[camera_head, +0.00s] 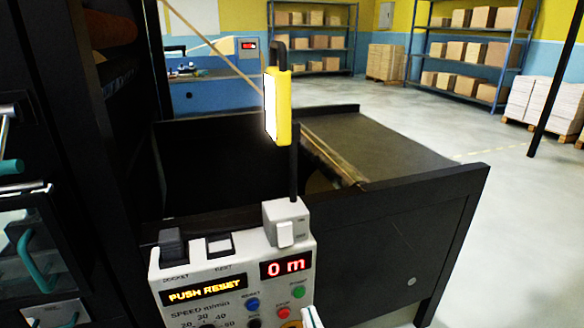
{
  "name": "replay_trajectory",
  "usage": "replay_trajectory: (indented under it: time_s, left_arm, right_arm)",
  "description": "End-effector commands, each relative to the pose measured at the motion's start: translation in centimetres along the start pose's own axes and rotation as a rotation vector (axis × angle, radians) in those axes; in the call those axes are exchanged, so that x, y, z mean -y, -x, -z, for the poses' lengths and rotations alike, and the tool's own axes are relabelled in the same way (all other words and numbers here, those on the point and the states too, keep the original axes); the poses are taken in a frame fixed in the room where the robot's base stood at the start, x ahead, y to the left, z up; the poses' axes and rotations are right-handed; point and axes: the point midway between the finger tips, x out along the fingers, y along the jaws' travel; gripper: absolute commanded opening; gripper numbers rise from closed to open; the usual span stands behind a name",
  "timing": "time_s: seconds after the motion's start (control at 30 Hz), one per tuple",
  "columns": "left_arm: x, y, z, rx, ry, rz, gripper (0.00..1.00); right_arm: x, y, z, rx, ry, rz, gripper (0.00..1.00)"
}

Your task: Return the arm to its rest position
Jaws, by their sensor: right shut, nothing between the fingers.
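Only a small white and teal tip of my right gripper (311,318) shows at the bottom edge, just right of the control panel's buttons. It is shut and holds nothing; the rest of it is below the frame. My left gripper is not in view. The grey control panel (235,270) stands close in front. It reads "PUSH RESET" on one display (205,289) and "0 m" on the red display (286,266). It has coloured buttons, a dark socket block and a white rocker switch (285,233).
A black-framed machine bed (385,148) lies behind the panel. A yellow lamp (277,107) stands on a thin black post. Dark machine parts with teal handles (32,262) fill the left side. Shelves of boxes (470,50) stand far back.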

Motion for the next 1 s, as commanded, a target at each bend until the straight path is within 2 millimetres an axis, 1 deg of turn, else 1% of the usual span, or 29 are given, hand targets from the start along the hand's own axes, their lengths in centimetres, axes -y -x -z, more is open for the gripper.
replay_trajectory:
  time_s: [0.03,0.1,0.17,0.2,0.27,0.3,0.37,0.4,0.43,0.47,0.5,0.6,0.7,0.8,1.0]
  left_arm:
    - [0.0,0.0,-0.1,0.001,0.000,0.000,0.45]
    - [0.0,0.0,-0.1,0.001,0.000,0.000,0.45]
    - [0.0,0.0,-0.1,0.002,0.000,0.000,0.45]
    - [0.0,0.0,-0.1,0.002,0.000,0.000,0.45]
    - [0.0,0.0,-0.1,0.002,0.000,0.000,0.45]
    - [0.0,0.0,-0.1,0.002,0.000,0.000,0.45]
    - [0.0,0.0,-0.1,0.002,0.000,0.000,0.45]
    - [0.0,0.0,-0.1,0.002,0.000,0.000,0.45]
    - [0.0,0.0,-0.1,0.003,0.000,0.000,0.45]
    - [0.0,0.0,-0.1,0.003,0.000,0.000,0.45]
    - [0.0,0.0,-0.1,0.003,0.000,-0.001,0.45]
    - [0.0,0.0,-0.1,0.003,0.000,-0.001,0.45]
    - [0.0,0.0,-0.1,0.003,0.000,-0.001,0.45]
    - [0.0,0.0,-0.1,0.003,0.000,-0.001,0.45]
    - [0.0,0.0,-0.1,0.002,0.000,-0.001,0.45]
  right_arm:
    - [-0.4,1.4,-1.6,0.089,0.009,0.011,0.00]
    - [-1.1,3.4,-4.0,0.222,0.018,0.028,0.00]
    - [-1.8,5.5,-6.1,0.339,0.024,0.038,0.00]
    - [-2.3,7.1,-7.3,0.418,0.027,0.044,0.00]
    - [-3.2,9.7,-9.1,0.537,0.029,0.047,0.00]
    - [-3.9,11.6,-10.2,0.618,0.031,0.047,0.00]
    - [-4.9,14.7,-11.5,0.738,0.033,0.045,0.00]
    - [-5.5,16.7,-12.2,0.816,0.034,0.042,0.00]
    - [-6.1,18.3,-12.7,0.872,0.036,0.038,0.00]
    - [-6.6,19.8,-13.0,0.924,0.036,0.033,0.00]
    - [-7.3,21.7,-13.4,0.992,0.037,0.026,0.00]
    - [-8.7,25.8,-13.8,1.127,0.043,0.011,0.00]
    - [-9.6,28.4,-13.9,1.214,0.047,-0.003,0.00]
    - [-10.1,29.7,-13.8,1.256,0.049,-0.009,0.00]
    - [-10.1,29.8,-13.8,1.260,0.050,-0.010,0.00]
